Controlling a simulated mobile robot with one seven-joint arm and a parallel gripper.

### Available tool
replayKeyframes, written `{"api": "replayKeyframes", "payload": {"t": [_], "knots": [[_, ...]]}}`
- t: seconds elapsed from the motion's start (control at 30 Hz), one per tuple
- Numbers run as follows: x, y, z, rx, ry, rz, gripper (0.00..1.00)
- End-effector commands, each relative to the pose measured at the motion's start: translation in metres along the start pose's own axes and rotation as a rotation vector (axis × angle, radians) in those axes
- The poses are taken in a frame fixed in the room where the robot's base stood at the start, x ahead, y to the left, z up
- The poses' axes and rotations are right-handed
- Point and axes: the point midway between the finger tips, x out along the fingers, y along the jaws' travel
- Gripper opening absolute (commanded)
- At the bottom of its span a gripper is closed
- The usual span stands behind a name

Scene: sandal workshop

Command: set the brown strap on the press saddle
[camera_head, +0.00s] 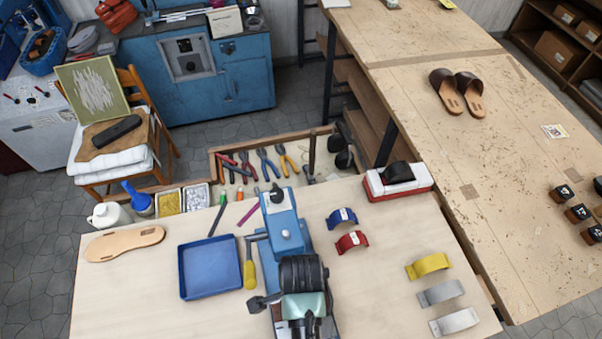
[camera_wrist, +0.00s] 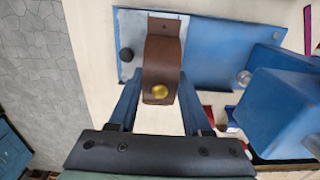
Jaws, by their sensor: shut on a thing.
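The brown strap (camera_wrist: 163,60) is an arched band with a brass stud, seen in the wrist view. My gripper (camera_wrist: 160,85) is shut on it, with a blue finger on each side. The strap is above the near end of the blue press base, over a pale metal plate (camera_wrist: 131,36). I cannot tell whether it touches the press. The saddle's shape is hidden under the strap. In the head view the blue press (camera_head: 284,225) stands on the front table, and my arm hides its near end, the strap and my fingertips.
Blue (camera_head: 342,218) and red (camera_head: 352,242) straps lie right of the press, with yellow (camera_head: 428,265), grey (camera_head: 440,293) and white (camera_head: 454,321) straps farther right. Table between the strap groups is clear.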

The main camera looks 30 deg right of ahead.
Motion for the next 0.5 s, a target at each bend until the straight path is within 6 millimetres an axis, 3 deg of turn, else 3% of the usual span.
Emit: {"api": "replayKeyframes", "payload": {"t": [0.5], "knots": [[0.051, 0.000, 0.000, -0.002, 0.000, 0.002, 0.00]]}}
